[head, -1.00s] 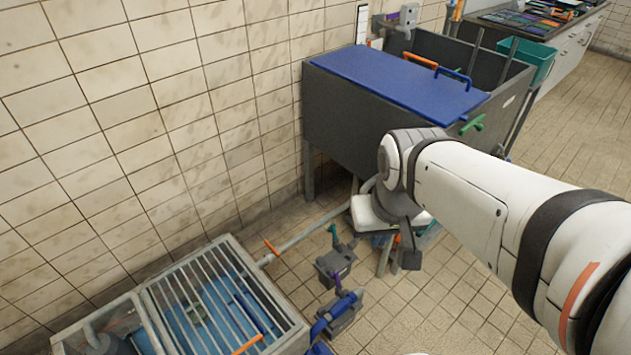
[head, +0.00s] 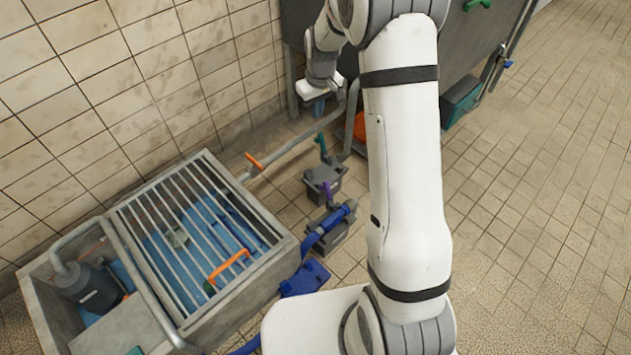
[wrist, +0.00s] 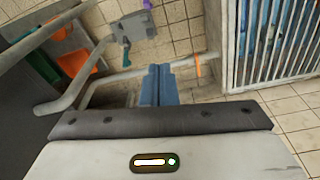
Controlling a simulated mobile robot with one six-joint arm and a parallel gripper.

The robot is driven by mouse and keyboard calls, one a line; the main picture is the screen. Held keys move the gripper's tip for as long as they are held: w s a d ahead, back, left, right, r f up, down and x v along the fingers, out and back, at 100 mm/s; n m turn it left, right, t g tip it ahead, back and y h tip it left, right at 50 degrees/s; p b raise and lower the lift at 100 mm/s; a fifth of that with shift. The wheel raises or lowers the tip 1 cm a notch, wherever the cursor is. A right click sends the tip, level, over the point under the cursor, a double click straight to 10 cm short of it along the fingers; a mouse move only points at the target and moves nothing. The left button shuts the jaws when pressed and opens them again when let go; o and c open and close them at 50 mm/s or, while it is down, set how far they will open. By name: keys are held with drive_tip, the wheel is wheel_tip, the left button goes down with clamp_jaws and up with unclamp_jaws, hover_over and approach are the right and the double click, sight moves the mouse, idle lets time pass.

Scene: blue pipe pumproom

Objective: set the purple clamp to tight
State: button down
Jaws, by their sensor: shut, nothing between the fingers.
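A small purple piece (head: 327,192), which looks like the clamp's lever, stands at the blue pipe fitting beside a grey box on the floor in the head view. Its edge also shows at the top of the wrist view (wrist: 147,4). It is small, and I cannot tell its setting. My gripper (head: 319,108) is shut and empty, with its blue fingers near the wall, above and apart from the purple piece. In the wrist view the fingers (wrist: 159,88) are together over a grey pipe.
The grey box (head: 322,180) has a teal lever (head: 321,145). A grey pipe with an orange lever (head: 254,160) leads to a barred pit (head: 285,250) at left. A dark tank (head: 460,60) stands behind my arm. Tiled floor at right is clear.

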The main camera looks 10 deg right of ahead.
drive_tip(key=n+b, duration=0.2)
drive_tip(key=b, duration=0.6)
hover_over(325, 189)
drive_tip(key=w+a, duration=0.4)
drive_tip(key=w, duration=0.3)
wheel_tip(325, 189, down, 31)
drive_tip(key=shift+s+a+f+g, duration=0.1)
drive_tip(key=shift+s+a+g, duration=0.05)
drive_tip(key=shift+g, duration=0.25)
drive_tip(key=shift+f, duration=0.1)
wheel_tip(325, 189, down, 11)
drive_tip(key=b, duration=0.4)
drive_tip(key=s+d+r, duration=0.1)
drive_tip(key=s+r, duration=0.1)
drive_tip(key=shift+s+d+r+b, duration=0.1)
drive_tip(key=shift+s+d+b, duration=0.25)
drive_tip(key=shift+d, duration=0.05)
